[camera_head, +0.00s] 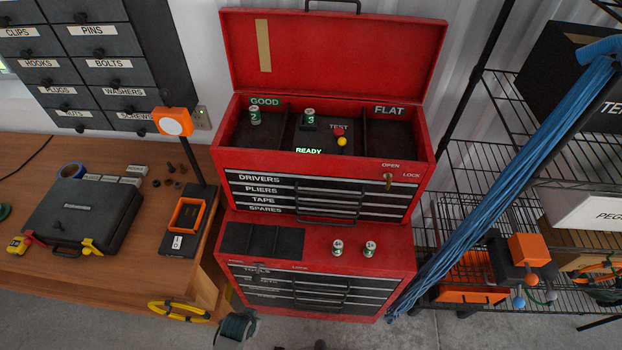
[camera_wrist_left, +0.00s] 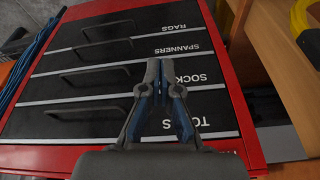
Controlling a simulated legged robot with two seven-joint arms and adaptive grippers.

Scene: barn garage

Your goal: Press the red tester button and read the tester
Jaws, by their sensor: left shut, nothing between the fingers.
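The red tester button (camera_head: 338,131) is in the middle compartment of the open red tool chest (camera_head: 228,170), under the word TEST. A yellow knob (camera_head: 342,142) is just below it. The tester display (camera_head: 309,151) reads READY in green. A battery marked 3 (camera_head: 309,117) stands upright in a dark holder left of the button. Another battery (camera_head: 255,116) stands in the GOOD compartment; the FLAT compartment (camera_head: 388,140) looks empty. In the left wrist view my left gripper (camera_wrist_left: 160,70) is shut and empty, in front of the lower drawers. My right gripper is not in view.
Two batteries (camera_head: 337,248) (camera_head: 369,247) stand on the lower cabinet's top beside an empty black tray (camera_head: 238,239). The raised lid (camera_head: 340,55) stands behind. Blue cables (camera_head: 500,190) and a wire shelf are at the right; a wooden bench (camera_head: 110,275) is at the left.

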